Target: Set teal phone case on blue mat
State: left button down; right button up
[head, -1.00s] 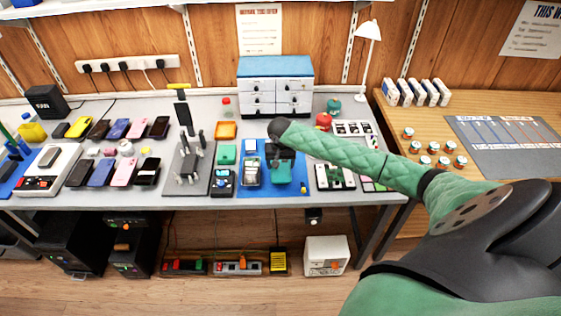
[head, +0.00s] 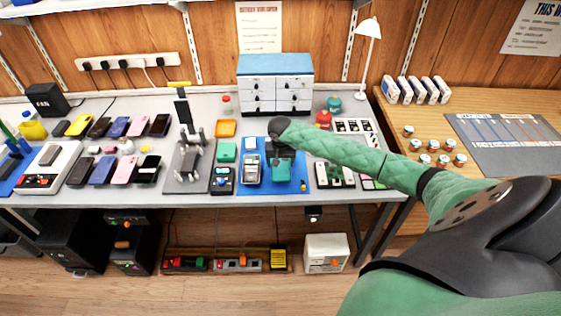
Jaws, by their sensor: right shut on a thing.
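The blue mat (head: 268,188) lies on the grey workbench, right of centre. My right gripper (head: 281,156) reaches down over the mat's right part and is shut on the teal phone case (head: 281,170). The case is at or just above the mat; I cannot tell whether it touches. The gripper and forearm hide the case's far end. My left gripper is not in view.
A grey device (head: 251,169) stands on the mat, left of the case. A black meter (head: 222,181) and a teal box (head: 227,152) sit left of the mat. A tray of parts (head: 334,175) is to its right. Several phones (head: 123,170) lie further left.

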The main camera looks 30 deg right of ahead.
jog(key=shift+p, duration=0.9)
dwell(0.8)
jog(key=shift+f+p, duration=0.25)
jog(key=shift+p, duration=0.15)
dwell(1.0)
jog(key=shift+f+p, duration=0.1)
jog(key=shift+p, duration=0.4)
dwell(0.3)
dwell(0.4)
jog(key=o, duration=1)
jog(key=shift+o, duration=0.6)
jog(key=shift+r+p, duration=0.75)
jog(key=shift+p, duration=0.25)
